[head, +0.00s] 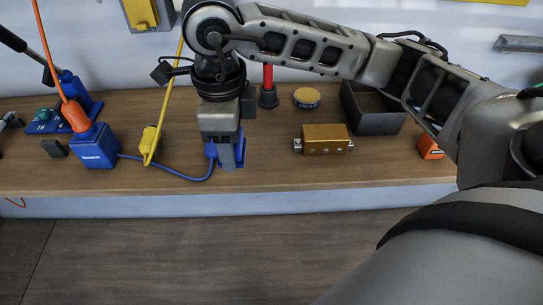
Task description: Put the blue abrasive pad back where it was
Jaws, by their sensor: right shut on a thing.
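My right gripper (229,162) points down over the wooden bench, right of the middle-left part, with its fingers close together. It is shut on a blue piece that I take to be the blue abrasive pad (239,156). The gripper hides much of it, so its full shape cannot be seen. It is low, at or just above the bench top; contact is not clear. A blue cable end also shows beside the fingers. My left gripper is not in view.
On the wooden bench (270,181), a blue box (95,148) and yellow connector (150,140) with cables stand left. A brass block (327,139), round tin (306,98), dark open bin (374,110) and orange item (430,148) lie right. The bench front is mostly clear.

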